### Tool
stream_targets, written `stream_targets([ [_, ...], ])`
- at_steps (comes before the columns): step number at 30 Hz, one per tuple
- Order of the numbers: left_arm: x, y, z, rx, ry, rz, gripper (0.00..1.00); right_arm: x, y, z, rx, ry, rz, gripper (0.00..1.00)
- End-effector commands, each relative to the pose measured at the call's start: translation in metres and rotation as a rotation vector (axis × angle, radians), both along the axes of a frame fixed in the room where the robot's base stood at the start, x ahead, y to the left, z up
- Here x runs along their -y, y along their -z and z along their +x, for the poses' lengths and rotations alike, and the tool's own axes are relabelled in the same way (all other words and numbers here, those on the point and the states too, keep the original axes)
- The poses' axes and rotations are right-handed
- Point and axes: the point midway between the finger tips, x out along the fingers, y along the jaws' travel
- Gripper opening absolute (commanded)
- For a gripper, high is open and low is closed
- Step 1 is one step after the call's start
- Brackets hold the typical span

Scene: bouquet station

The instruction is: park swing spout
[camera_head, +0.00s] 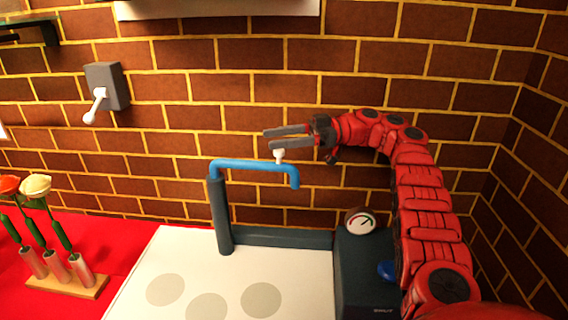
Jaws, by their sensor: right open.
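The blue swing spout (252,165) sits on top of a dark upright post (222,216) at the back of the white board. It points to the right, and its end bends down. A small white knob (280,156) stands on the spout near its outer end. My right gripper (268,139) reaches in from the right, with its fingers pointing left and apart. It is at the knob, just above the spout; I cannot tell whether it touches the knob. My left gripper is not in view.
A dark box with a round gauge (360,222) and a blue button (387,270) stands right of the white board (180,262). A wooden flower holder (66,284) is at the left on red cloth. A grey wall box with a white lever (95,106) hangs at upper left.

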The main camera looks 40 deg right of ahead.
Motion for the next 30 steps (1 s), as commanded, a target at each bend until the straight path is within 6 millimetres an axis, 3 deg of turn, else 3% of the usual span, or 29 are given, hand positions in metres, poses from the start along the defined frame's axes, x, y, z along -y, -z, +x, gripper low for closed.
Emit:
stream_targets([
  [1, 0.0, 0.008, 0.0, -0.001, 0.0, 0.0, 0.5, 0.0, 0.007, -0.004, 0.0, 0.002, 0.0, 0.62],
  [7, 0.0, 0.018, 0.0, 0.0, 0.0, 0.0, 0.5, -0.011, 0.001, -0.022, 0.011, -0.002, 0.006, 0.62],
  [20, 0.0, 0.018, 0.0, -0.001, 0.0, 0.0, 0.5, -0.037, -0.006, -0.063, 0.011, -0.004, 0.009, 0.62],
  [30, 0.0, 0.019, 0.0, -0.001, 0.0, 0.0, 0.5, -0.063, -0.011, -0.107, 0.012, -0.004, 0.009, 0.62],
])
